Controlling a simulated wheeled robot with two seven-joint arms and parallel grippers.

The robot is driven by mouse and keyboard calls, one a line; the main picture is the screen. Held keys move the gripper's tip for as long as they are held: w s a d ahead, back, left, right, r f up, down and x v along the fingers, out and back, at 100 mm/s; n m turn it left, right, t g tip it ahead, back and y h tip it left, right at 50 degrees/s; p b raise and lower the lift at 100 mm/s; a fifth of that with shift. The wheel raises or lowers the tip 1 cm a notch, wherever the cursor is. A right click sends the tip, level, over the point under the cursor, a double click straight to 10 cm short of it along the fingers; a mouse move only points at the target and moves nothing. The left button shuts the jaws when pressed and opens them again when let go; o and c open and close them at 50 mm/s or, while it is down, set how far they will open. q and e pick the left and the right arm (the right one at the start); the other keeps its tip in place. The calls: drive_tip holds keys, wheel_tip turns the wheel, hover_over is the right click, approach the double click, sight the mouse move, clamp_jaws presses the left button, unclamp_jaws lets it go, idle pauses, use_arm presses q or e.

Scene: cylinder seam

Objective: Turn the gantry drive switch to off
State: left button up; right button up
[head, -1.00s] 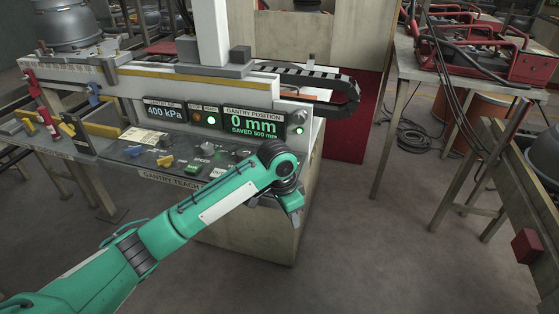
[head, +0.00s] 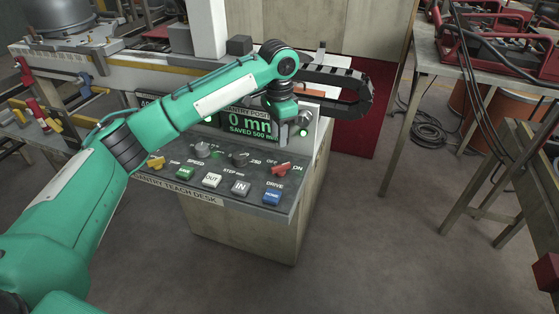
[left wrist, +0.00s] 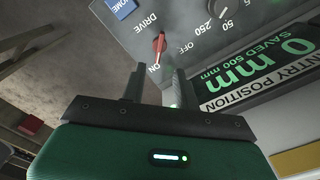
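The gantry drive switch is a red lever knob (head: 280,170) at the right end of the teach desk, between the OFF and ON labels. Its lever points toward ON. It also shows in the left wrist view (left wrist: 159,46), just beyond my fingertips and apart from them. My left gripper (head: 299,123) hangs above and behind the switch, in front of the display. In the left wrist view my left gripper (left wrist: 153,75) has its two fingers apart with nothing between them. My right gripper is in neither view.
The teach desk (head: 225,193) carries green, white and blue buttons and SPEED and STEP dials left of and below the switch. The display (head: 247,127) reads 0 mm, saved 500 mm, partly hidden by my arm. A cable chain (head: 345,88) lies behind.

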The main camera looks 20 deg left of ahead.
sight(279, 166)
use_arm(q)
wheel_tip(279, 166, down, 11)
drive_tip(key=shift+r+p, duration=0.15)
drive_tip(key=shift+p, duration=0.15)
clamp_jaws()
